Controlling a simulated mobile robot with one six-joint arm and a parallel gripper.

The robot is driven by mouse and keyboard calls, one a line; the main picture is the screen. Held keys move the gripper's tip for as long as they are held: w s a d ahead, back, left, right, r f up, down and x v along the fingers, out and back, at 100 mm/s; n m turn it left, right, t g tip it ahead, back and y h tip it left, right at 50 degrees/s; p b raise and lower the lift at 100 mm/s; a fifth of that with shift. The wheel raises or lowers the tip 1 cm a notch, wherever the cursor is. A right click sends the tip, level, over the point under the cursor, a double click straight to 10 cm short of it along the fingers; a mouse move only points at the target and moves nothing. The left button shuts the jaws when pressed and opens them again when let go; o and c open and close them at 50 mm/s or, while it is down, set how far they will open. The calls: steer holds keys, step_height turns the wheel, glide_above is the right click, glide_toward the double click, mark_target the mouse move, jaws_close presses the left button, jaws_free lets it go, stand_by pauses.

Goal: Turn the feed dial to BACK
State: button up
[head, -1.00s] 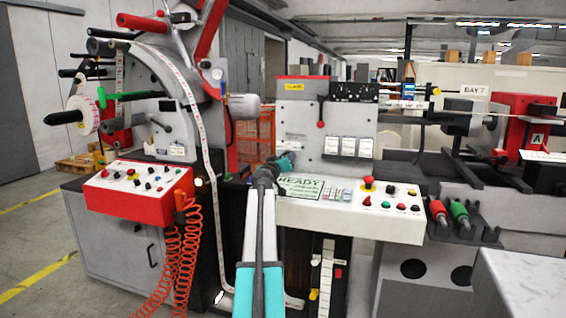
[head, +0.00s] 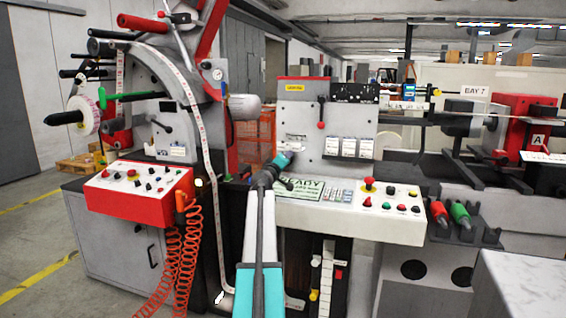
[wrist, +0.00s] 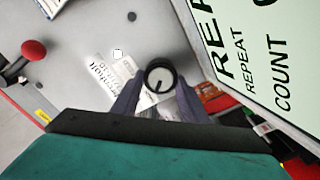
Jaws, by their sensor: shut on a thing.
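The feed dial (wrist: 160,77) shows in the wrist view as a round black knob with a pale face and a short dark pointer mark. My gripper (wrist: 157,88) has its two dark fingers on either side of the dial and is shut on it. The pointer mark slants toward the lower left in that picture. A white printed label (wrist: 112,76) lies beside the dial on the grey panel, partly covered by a finger; I cannot read the settings. In the head view my gripper (head: 287,158) is at the lower left of the upright grey panel (head: 307,112) and hides the dial.
A pale green display (wrist: 262,55) stands close on the right in the wrist view. A red-knobbed lever (wrist: 33,50) is at the left. In the head view, a button console (head: 390,205) is right of my gripper and a red control box (head: 137,208) is left.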

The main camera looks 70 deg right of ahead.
steer(key=shift+s+d, duration=0.15)
steer(key=shift+s, duration=0.15)
steer(key=o, duration=1.1)
steer(key=shift+f, duration=0.1)
steer(key=shift+w, duration=0.1)
steer(key=shift+s+a, duration=0.2)
steer(key=shift+a, duration=2.75)
steer(key=shift+s+a, duration=0.15)
steer(key=shift+a, duration=3.8)
